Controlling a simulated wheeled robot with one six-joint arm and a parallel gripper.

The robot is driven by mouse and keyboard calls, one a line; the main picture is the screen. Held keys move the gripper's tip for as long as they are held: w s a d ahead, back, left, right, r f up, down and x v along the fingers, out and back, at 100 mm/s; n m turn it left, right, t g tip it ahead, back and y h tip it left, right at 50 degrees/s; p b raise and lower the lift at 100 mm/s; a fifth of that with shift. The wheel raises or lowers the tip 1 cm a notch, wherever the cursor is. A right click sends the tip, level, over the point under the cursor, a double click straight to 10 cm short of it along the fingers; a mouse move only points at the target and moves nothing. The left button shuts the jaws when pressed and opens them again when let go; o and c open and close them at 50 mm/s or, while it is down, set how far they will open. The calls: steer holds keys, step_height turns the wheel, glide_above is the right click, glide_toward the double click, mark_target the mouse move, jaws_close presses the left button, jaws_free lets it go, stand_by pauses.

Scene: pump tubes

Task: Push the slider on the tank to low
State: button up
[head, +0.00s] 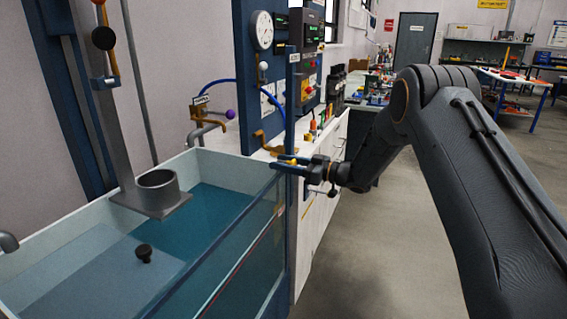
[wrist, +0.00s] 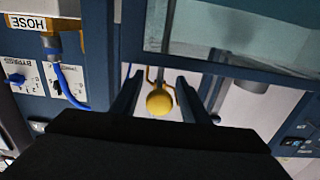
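The tank (head: 228,257) is a glass-sided trough of blue-green water at the left of the head view. My gripper (head: 287,163) is at the tank's far right top corner, beside a blue upright. In the wrist view, my gripper's two dark fingers (wrist: 159,77) are apart. A yellow round knob (wrist: 160,102) on a thin stem shows in the gap between them; it may be the slider's knob. I cannot tell whether it lies between the fingers or beyond them. The slider's track and its low mark cannot be made out.
A blue panel with a white gauge (head: 262,31) stands behind the tank. A purple-knobbed tap (head: 230,114) and a blue hose (head: 217,82) are near its back. A grey cup-shaped fitting (head: 158,189) hangs over the water. The floor (head: 400,250) at the right is clear.

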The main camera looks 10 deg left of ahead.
steer(key=b+v, duration=0.1)
steer(key=v, duration=0.6)
steer(key=shift+s+d, duration=0.15)
steer(key=shift+d, duration=0.2)
steer(key=shift+r, duration=0.1)
